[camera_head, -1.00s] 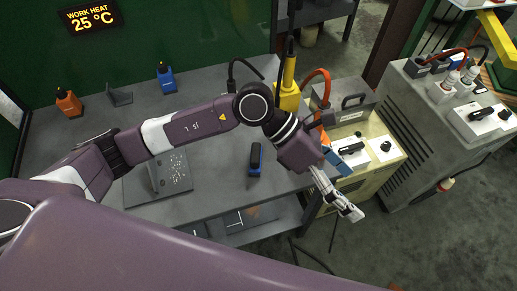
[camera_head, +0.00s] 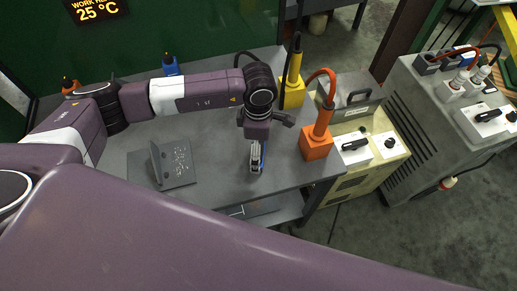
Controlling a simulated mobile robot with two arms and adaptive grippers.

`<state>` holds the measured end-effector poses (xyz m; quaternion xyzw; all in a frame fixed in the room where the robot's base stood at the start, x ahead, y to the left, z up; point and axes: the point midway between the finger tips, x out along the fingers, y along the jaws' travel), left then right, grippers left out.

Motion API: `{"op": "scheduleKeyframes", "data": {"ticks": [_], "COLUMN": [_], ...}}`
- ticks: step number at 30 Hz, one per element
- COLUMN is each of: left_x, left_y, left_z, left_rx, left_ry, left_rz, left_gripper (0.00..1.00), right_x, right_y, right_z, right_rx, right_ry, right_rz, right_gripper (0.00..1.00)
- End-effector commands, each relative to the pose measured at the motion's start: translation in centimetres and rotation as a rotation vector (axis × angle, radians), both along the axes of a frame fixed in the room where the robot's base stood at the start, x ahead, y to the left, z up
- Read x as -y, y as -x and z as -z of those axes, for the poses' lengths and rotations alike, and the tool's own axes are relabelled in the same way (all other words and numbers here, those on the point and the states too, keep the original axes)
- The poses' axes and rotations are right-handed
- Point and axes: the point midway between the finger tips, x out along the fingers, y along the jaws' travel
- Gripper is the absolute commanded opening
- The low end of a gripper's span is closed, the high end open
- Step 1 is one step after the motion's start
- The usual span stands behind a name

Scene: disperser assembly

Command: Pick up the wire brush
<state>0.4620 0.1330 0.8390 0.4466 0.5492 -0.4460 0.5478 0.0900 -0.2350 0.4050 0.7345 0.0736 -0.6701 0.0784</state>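A small blue-and-black object (camera_head: 258,168), which I take to be the wire brush, lies on the grey table near its front edge. My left arm reaches in from the left, and its gripper (camera_head: 256,158) points down directly over this object. The fingers overlap the object in the picture and hide much of it. I cannot tell whether they touch it or how far apart they are. My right gripper is not in view.
An orange tool holder (camera_head: 316,147) and a yellow one (camera_head: 292,92) stand right of my gripper. A bent metal plate (camera_head: 175,165) sits to the left. A blue bottle (camera_head: 170,66) stands at the back. A cream machine (camera_head: 372,150) adjoins the table's right side.

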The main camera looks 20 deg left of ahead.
Motion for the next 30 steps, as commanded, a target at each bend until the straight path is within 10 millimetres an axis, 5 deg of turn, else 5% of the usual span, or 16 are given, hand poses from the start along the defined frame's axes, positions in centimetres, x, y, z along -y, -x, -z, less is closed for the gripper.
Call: {"op": "scheduleKeyframes", "data": {"ticks": [11, 26, 30], "left_x": [0.08, 0.10, 0.09], "left_y": [-0.01, -0.06, -0.06], "left_z": [1.39, 1.28, 1.28], "left_rx": [0.001, 0.002, 0.002], "left_ry": [0.002, 0.003, 0.003], "left_rz": [0.000, 0.000, 0.000], "left_gripper": [0.93, 0.38, 0.37], "right_x": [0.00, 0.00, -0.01], "right_y": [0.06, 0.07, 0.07], "right_z": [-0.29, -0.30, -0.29], "right_rx": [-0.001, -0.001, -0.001], "right_ry": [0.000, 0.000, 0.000], "right_rz": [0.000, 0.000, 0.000], "right_gripper": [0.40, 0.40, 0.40]}}
